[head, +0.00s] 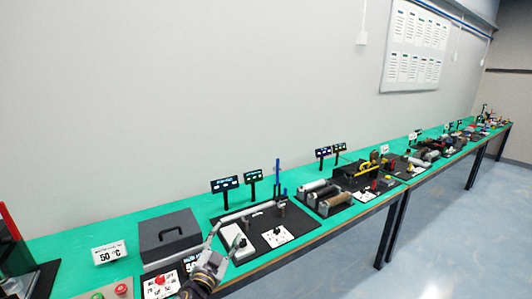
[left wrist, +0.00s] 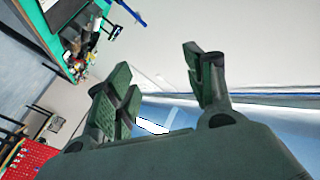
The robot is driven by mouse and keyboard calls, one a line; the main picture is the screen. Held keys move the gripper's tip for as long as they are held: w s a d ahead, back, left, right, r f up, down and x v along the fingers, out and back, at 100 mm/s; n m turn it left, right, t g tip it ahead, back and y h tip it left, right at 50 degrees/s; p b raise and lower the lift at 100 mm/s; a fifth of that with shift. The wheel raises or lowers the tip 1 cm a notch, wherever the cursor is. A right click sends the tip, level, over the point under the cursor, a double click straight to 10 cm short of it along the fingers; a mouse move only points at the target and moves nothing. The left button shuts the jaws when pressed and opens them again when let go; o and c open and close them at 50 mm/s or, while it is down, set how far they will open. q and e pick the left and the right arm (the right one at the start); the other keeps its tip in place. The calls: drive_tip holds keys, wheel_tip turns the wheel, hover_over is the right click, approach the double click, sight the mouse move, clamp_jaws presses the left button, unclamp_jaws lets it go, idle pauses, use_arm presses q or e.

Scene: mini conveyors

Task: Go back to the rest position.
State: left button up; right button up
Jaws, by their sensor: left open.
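My left gripper (head: 213,262) shows at the bottom of the head view, in front of the green bench (head: 180,208). Its fingers point up and a little right, close to the bench's front edge. In the left wrist view the two fingers (left wrist: 162,88) stand wide apart with nothing between them. My right gripper is in neither view.
Several small conveyors line the bench to the right. The blue floor (head: 430,240) in front is clear.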

use_arm(q)
drive_tip(key=s+a+f+n+g+y, duration=0.6)
drive_tip(key=s+a+f, duration=0.3)
drive_tip(key=s+f, duration=0.35)
drive_tip(key=s+f+g+h, duration=0.1)
drive_tip(key=s+f+g, duration=0.35)
drive_tip(key=s, duration=0.45)
drive_tip(key=s+f+g+h, duration=0.1)
drive_tip(key=s+f+g, duration=0.3)
drive_tip(key=s, duration=0.5)
wheel_tip(320, 180, down, 32)
drive_tip(key=s+g, duration=0.2)
drive_tip(key=s, duration=0.1)
drive_tip(key=s+a+f, duration=0.2)
drive_tip(key=s+f, duration=0.7)
drive_tip(key=s, duration=0.2)
drive_tip(key=s+a+f+g, duration=0.1)
drive_tip(key=s+a+f, duration=0.1)
drive_tip(key=s+f, duration=0.8)
drive_tip(key=shift+s+a+f, duration=0.2)
drive_tip(key=shift+s, duration=0.2)
